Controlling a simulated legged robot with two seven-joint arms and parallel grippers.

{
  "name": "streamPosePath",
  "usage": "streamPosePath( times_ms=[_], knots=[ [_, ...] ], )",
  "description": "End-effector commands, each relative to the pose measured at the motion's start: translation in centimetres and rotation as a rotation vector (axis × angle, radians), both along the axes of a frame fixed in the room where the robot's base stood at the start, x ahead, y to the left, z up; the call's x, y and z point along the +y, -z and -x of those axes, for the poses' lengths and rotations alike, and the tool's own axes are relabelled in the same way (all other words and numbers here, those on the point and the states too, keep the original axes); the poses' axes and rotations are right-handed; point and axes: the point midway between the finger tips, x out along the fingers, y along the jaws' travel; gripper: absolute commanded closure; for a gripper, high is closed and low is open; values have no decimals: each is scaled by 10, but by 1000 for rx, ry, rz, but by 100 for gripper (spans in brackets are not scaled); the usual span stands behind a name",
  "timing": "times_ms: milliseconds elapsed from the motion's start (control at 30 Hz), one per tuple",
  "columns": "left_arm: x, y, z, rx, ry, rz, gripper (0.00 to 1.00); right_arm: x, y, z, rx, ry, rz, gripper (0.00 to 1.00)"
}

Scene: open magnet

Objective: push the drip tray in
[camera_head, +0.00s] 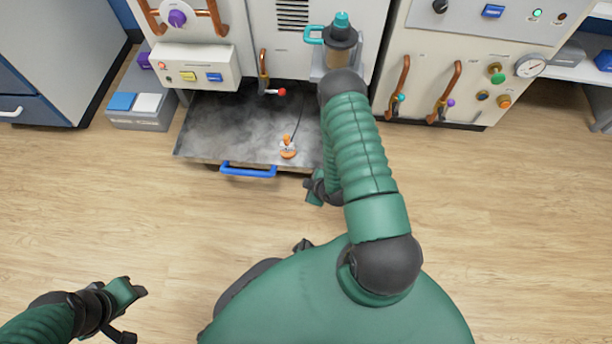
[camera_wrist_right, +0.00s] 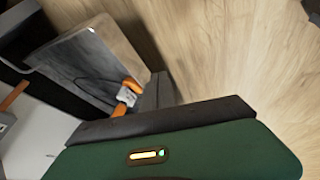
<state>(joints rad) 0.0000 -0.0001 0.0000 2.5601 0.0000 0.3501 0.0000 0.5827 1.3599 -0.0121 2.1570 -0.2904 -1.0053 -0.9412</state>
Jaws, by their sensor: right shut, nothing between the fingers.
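The drip tray (camera_head: 225,125) is a wide, dark grey, smudged tray sticking out at floor level from under the white machine. A blue handle (camera_head: 248,171) is on its front edge. A small orange-and-white item (camera_head: 288,148) with a thin cord sits on the tray near its front. My right gripper (camera_head: 314,190) is shut and empty, just off the tray's front right corner and right of the handle; my arm hides part of the tray's right side. My left gripper (camera_head: 135,314) is open and empty above the floor at lower left, away from the tray.
A copper lever with a red tip (camera_head: 282,92) hangs over the tray's back. A turquoise-lidded jug (camera_head: 341,40) stands on the machine above. A grey box with blue and white tops (camera_head: 143,110) is left of the tray. The wooden floor in front is clear.

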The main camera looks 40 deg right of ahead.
Motion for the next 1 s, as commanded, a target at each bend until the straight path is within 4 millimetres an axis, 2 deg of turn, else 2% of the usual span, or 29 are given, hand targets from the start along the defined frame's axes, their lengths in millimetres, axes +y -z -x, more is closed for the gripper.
streamPosePath(
  times_ms=[33, 100, 300, 1000],
  knots=[
    [0, 16, 0, 0, 0, 0, 57, -1, 17, -7, -2, 0, 0, 100],
    [0, 24, 0, 0, 0, 0, 57, -5, 25, -16, -3, 1, 2, 100],
    [0, 39, 0, 0, 0, 0, 57, -28, 18, -34, -3, 2, 1, 100],
    [0, 35, 0, 0, 0, 0, 57, -37, 14, -43, -1, -1, 0, 100]
  ],
)
